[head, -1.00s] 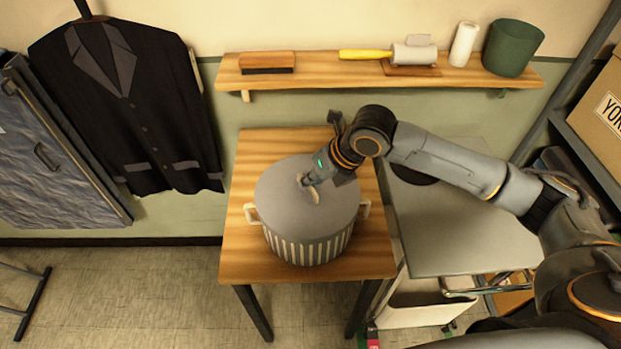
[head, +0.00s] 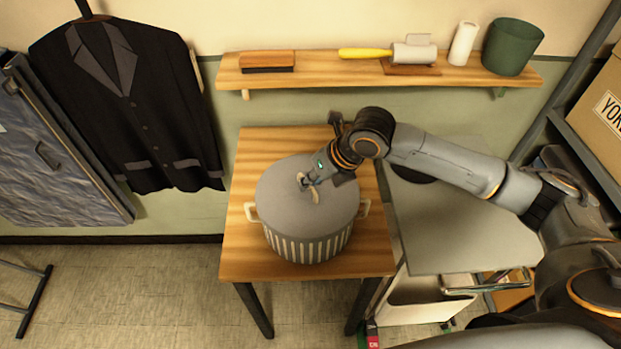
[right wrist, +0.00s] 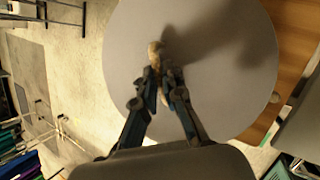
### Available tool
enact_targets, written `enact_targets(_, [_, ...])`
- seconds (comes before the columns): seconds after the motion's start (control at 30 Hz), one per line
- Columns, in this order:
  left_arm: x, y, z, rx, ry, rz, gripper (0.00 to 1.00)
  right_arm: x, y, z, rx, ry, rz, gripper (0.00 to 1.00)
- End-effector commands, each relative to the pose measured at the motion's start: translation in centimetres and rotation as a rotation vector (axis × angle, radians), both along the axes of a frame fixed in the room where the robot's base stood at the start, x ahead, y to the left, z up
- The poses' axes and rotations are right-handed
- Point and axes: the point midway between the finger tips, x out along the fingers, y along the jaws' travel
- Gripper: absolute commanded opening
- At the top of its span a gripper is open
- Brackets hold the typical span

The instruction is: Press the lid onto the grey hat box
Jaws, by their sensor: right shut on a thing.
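The grey hat box (head: 310,250), with pale vertical stripes and a cream handle on each side, stands on a small wooden table. Its round grey lid (head: 290,210) covers the top and looks about level. I cannot tell whether its rim is fully seated. My right gripper (head: 308,186) is over the middle of the lid, shut on the lid's small cream pull (head: 315,195). In the right wrist view the fingers (right wrist: 162,80) close on the pull (right wrist: 155,55), and the lid (right wrist: 215,90) fills the middle. My left gripper is not in view.
The wooden table (head: 250,268) has bare room around the box. A shelf (head: 320,76) behind holds a brush (head: 267,62), a lint roller (head: 413,54) and a green pot (head: 512,48). A dark jacket (head: 140,110) hangs at left. A grey surface (head: 450,235) adjoins at right.

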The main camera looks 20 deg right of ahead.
Motion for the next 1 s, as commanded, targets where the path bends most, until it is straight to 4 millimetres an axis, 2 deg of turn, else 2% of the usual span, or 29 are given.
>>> enact_targets(0.23, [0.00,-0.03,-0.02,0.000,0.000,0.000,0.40,0.01,0.00,-0.01,0.000,0.000,0.000,0.00])
enact_targets(0.27, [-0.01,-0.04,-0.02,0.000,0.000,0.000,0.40,0.01,0.00,-0.01,0.000,0.000,0.000,0.13])
enact_targets(0.37, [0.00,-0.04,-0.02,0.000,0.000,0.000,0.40,0.01,0.00,-0.01,0.000,0.000,0.000,0.33])
enact_targets(0.6, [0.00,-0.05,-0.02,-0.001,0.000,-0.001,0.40,0.00,-0.01,-0.04,0.000,0.000,0.000,0.37])
enact_targets(0.7, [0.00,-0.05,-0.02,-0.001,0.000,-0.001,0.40,0.00,-0.01,-0.04,0.000,0.000,0.000,0.58])
enact_targets(1.0, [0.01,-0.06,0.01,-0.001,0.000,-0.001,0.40,0.01,0.00,0.01,0.000,0.000,0.000,0.58])
